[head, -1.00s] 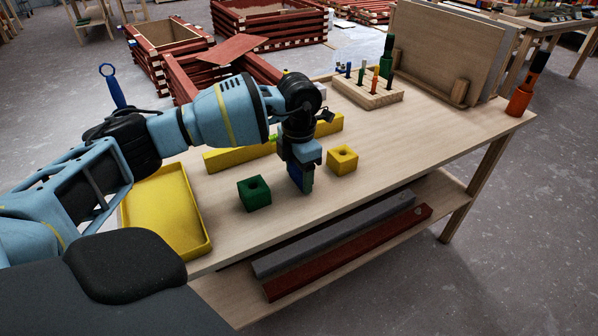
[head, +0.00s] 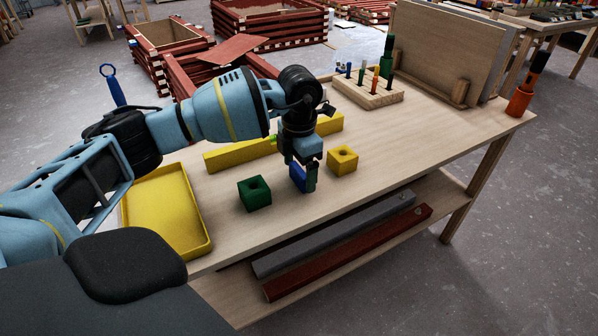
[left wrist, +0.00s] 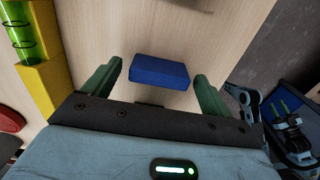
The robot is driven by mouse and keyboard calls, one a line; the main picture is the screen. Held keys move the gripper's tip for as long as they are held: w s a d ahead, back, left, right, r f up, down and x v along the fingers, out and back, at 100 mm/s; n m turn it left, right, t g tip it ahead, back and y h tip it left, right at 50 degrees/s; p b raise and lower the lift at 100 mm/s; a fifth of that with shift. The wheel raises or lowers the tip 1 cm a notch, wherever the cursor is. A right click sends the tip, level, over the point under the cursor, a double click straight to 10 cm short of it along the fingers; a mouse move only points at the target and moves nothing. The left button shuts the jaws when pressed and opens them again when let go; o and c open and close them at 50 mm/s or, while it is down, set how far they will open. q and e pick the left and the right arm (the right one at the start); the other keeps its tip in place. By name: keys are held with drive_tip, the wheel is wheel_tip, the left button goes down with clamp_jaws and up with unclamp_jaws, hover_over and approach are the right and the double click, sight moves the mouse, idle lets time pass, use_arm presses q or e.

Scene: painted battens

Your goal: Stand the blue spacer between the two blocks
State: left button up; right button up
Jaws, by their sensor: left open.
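The blue spacer (head: 297,177) stands on the bench between the green block (head: 254,193) on the left and the yellow block (head: 342,160) on the right, apart from the green one. My left gripper (head: 302,174) is just above and around the spacer, pointing down. In the left wrist view the spacer (left wrist: 160,71) lies between the two green fingers, with a gap on each side, so the gripper (left wrist: 155,85) is open. The fingers hide part of the spacer in the head view. My right gripper is out of view.
A yellow batten with a level (head: 240,155) lies behind the blocks. A yellow tray (head: 207,240) is at the left. A wooden rack (head: 372,101) with several upright tools stands further back. The bench front right is clear.

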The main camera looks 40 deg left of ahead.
sight(299, 170)
use_arm(q)
wheel_tip(299, 170, up, 11)
drive_tip(key=shift+f+p, duration=0.2)
drive_tip(key=shift+p, duration=0.1)
